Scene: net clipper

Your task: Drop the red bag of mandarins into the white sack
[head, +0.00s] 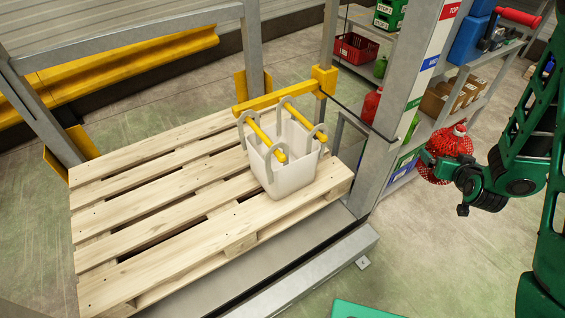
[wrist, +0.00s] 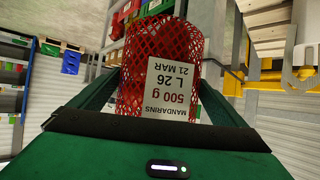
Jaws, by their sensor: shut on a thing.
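The red net bag of mandarins (head: 450,150) is at the right of the head view, held in the air in front of the shelving. In the wrist view the red bag (wrist: 160,45) shows its white label with "MANDARINS 500 g" between the fingers. My gripper (wrist: 158,95) is shut on the bag; in the head view my gripper (head: 440,162) is partly hidden by the bag. The white sack (head: 288,178) stands open on the near right part of the pallet, its handles looped over two yellow pegs. My gripper and the bag are well to the right of the sack, apart from it.
A grey post (head: 405,100) with coloured labels stands between the bag and the sack. A yellow bar (head: 272,100) runs behind the sack. The wooden pallet (head: 150,190) is otherwise bare. Shelves with a red crate (head: 355,48) and cardboard boxes (head: 440,100) stand behind.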

